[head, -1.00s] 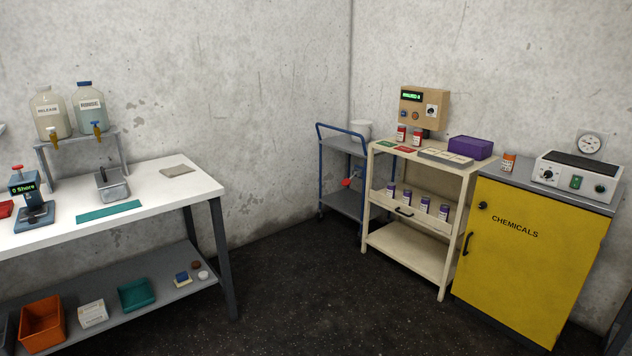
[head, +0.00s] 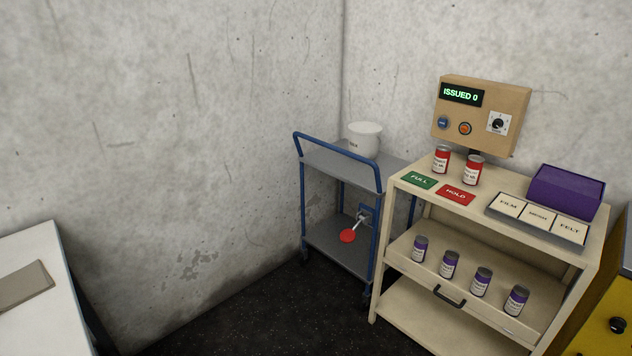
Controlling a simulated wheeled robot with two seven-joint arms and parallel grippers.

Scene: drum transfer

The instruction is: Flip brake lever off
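The brake lever (head: 349,235) has a round red paddle on a short light shaft. It is fixed to a small bracket on the near right leg of the blue-framed cart (head: 336,161). The paddle hangs out to the left and tilts downward from the bracket. A white bucket (head: 366,140) stands on the cart's grey top. Neither of my grippers shows in the head view.
A cream shelf unit (head: 390,308) stands close to the cart's right, with cans, cards and a purple box (head: 566,192) on it. A white table (head: 45,300) is at the lower left and a yellow cabinet (head: 597,310) at the lower right. Dark floor (head: 255,312) lies clear between.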

